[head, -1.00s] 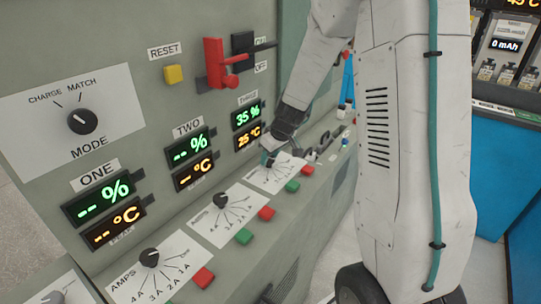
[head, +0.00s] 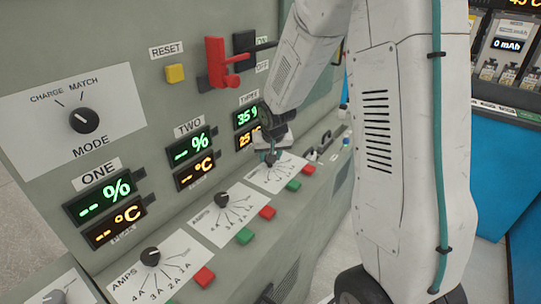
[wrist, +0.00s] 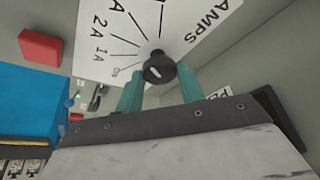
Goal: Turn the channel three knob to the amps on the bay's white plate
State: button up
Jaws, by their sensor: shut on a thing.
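The channel three knob (wrist: 160,68) is small, round and black with a short white mark. It sits on a white AMPS dial plate (wrist: 112,38) with lines to 1A, 2A and higher marks, partly cut off. My gripper (wrist: 158,85) has its two teal fingers shut on the knob, one on each side. In the head view my gripper (head: 271,159) reaches down to the third dial plate (head: 277,176) and hides most of its knob. I cannot read the knob's setting. I cannot make out a bay plate giving the amps.
Channel two (head: 221,199) and channel one (head: 150,256) knobs stand nearer on the sloped panel. Red and green buttons (head: 267,212) line its edge. A red lever (head: 217,64) and yellow RESET button (head: 175,73) are above. A blue cabinet (head: 503,170) stands right.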

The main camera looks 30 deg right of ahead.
dwell(0.4)
jog(key=o, duration=1)
jog(key=shift+c, duration=0.2)
jog(key=shift+r, duration=0.1)
jog(key=v, duration=0.7)
jog(key=shift+r, duration=0.3)
jog(key=shift+s+a, duration=0.1)
